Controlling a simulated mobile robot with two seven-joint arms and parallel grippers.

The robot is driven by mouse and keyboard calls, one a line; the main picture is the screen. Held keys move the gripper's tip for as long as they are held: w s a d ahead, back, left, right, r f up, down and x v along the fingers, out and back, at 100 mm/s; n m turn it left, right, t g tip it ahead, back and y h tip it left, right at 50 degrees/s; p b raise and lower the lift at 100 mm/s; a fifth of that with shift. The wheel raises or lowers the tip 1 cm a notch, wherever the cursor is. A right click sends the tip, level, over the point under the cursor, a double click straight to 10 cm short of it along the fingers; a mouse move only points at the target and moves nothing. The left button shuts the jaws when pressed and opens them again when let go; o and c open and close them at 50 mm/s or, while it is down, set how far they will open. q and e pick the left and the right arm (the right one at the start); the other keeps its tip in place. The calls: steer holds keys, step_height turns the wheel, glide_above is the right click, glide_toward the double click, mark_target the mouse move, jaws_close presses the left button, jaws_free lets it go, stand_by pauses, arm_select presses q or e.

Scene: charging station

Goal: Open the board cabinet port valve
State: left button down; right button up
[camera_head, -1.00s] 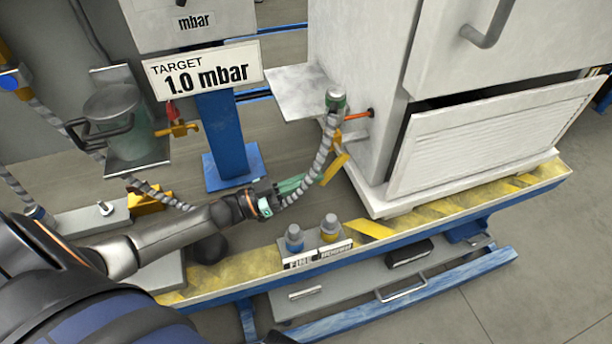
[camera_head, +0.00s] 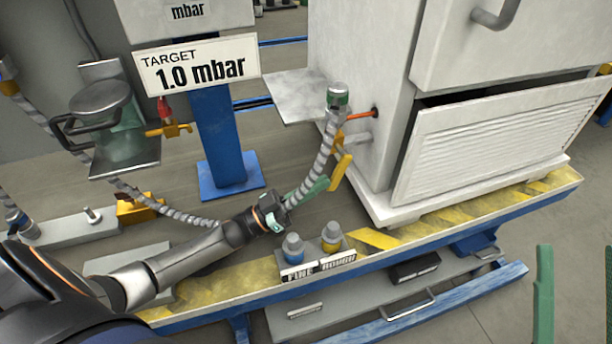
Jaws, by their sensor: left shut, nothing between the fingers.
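The board cabinet (camera_head: 365,70) stands at the right with a metal port stub (camera_head: 358,138) on its left side. A yellow valve handle (camera_head: 341,170) hangs at this port, slanting downward. A grey ribbed hose (camera_head: 322,160) rises in front of it to a green-collared fitting (camera_head: 337,97). My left gripper (camera_head: 318,186) is shut and empty, its green fingertips just left of the handle's lower end. I cannot tell if they touch it. My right gripper (camera_head: 575,290) shows at the lower right edge, its green fingers wide apart and empty.
A red-tipped rod (camera_head: 360,114) sticks out of the cabinet side above the port. A blue post (camera_head: 222,140) bears the target sign. A tap with a yellow body (camera_head: 170,130) is at the left.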

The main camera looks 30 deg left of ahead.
steer(key=s+r+n+y, duration=0.2)
steer(key=y, duration=0.1)
steer(key=shift+s+a+r+b, duration=0.1)
steer(key=shift+s+a+b, duration=0.1)
steer(key=shift+b, duration=0.15)
stand_by(0.4)
